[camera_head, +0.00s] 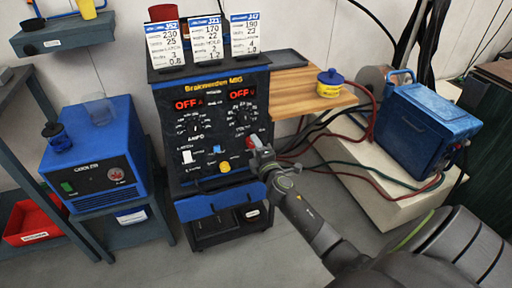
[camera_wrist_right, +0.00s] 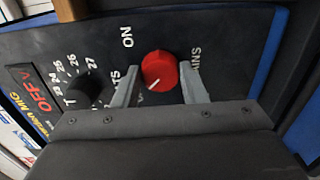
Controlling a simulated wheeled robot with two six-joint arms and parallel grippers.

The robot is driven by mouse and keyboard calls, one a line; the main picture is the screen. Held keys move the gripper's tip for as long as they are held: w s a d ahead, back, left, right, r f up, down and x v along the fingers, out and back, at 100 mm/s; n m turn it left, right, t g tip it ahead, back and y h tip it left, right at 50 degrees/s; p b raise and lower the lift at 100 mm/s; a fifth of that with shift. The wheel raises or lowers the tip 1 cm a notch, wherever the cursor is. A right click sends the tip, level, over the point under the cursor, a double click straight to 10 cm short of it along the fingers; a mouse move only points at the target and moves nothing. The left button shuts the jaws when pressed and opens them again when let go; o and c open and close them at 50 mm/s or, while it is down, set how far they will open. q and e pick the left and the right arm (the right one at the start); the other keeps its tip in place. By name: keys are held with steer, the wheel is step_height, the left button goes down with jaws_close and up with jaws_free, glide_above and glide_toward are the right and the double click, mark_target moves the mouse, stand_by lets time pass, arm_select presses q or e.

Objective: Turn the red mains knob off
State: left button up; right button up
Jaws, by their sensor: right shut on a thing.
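The red mains knob (camera_wrist_right: 160,67) is on the black front panel of the welding machine (camera_head: 208,100), with a white pointer line on its face. "ON" is printed beside it in the right wrist view, and a partly hidden label ends in "INS". My right gripper (camera_wrist_right: 159,75) is shut on the knob, one finger on each side. In the head view the knob (camera_head: 250,142) shows at the panel's lower right, partly hidden by my right gripper (camera_head: 257,148). Both red displays read "OFF". My left gripper is not in view.
A black dial (camera_wrist_right: 84,90) sits beside the knob. A yellow knob (camera_head: 225,167) and a blue knob (camera_head: 216,150) are lower on the panel. A blue cooler (camera_head: 95,160) stands left. A wooden shelf (camera_head: 295,84), cables and a blue case (camera_head: 425,130) are right.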

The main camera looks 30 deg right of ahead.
steer(key=o, duration=0.9)
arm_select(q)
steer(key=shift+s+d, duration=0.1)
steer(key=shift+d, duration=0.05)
arm_select(e)
steer(key=shift+o, duration=0.5)
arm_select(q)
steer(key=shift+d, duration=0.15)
arm_select(e)
steer(key=v, duration=1.7)
steer(key=shift+s, duration=0.2)
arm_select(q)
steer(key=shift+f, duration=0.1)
arm_select(e)
steer(key=shift+f, duration=0.1)
